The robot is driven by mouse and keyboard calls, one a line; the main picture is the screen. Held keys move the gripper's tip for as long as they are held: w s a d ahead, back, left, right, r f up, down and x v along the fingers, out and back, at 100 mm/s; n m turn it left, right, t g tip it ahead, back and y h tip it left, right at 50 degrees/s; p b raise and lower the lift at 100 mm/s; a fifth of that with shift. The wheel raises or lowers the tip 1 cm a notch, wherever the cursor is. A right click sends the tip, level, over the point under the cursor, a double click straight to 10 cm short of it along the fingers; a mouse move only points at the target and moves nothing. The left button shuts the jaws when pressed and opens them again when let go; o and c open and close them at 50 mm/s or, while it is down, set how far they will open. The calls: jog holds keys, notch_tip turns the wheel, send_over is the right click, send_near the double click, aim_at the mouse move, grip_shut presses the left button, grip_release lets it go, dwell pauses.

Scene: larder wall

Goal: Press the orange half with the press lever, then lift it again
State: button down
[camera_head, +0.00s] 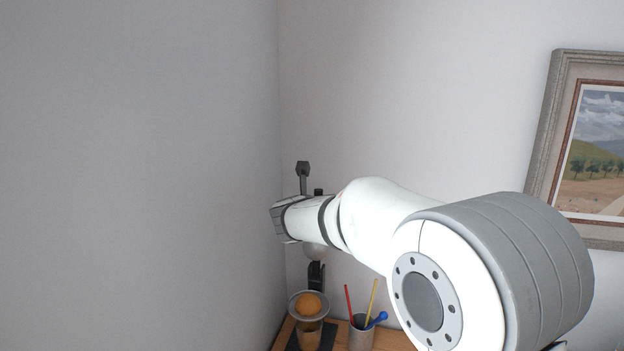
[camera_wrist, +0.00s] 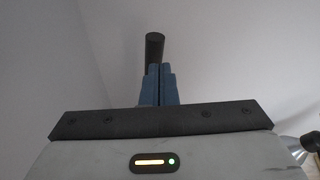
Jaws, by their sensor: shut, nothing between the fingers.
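The orange half (camera_head: 309,304) sits in the round cup of the press (camera_head: 317,277), cut or rounded side not clear. A pale dome (camera_head: 316,252) hangs above it, apart from it. The press lever (camera_head: 303,172) stands upright with a dark grip at its top; my wrist hides its lower part. In the wrist view my gripper (camera_wrist: 158,72) has its blue fingers shut and empty. The dark lever end (camera_wrist: 155,48) shows just beyond the fingertips; I cannot tell whether they touch. In the head view the fingers are hidden behind my wrist.
A glass (camera_head: 309,338) stands under the press cup. A grey holder (camera_head: 361,336) with coloured sticks and a blue utensil stands to the right on the wooden shelf (camera_head: 395,342). Grey wall is close on the left. A framed picture (camera_head: 553,130) hangs at right.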

jog(key=s+r+p, duration=0.1)
jog(key=s+r, duration=0.2)
jog(key=r, duration=0.7)
jog(key=s+d+f+m+g+h+b, duration=0.15)
jog(key=s+d+f+m+g, duration=0.45)
jog(key=s+d+f+m, duration=0.8)
jog(key=s+f+m+g+y+b, duration=0.1)
jog(key=s+f+m, duration=0.3)
jog(key=s+m, duration=0.3)
jog(key=s+d+f+m+g+y+b, duration=0.1)
jog(key=s+f+m+g+y, duration=0.1)
jog(key=s+f+m, duration=0.2)
jog(key=s+d+f+m+g+y+b, duration=0.1)
jog(key=s+f+m, duration=0.4)
jog(key=s+m, duration=0.6)
jog(key=shift+s+g, duration=0.3)
jog(key=shift+g, duration=0.2)
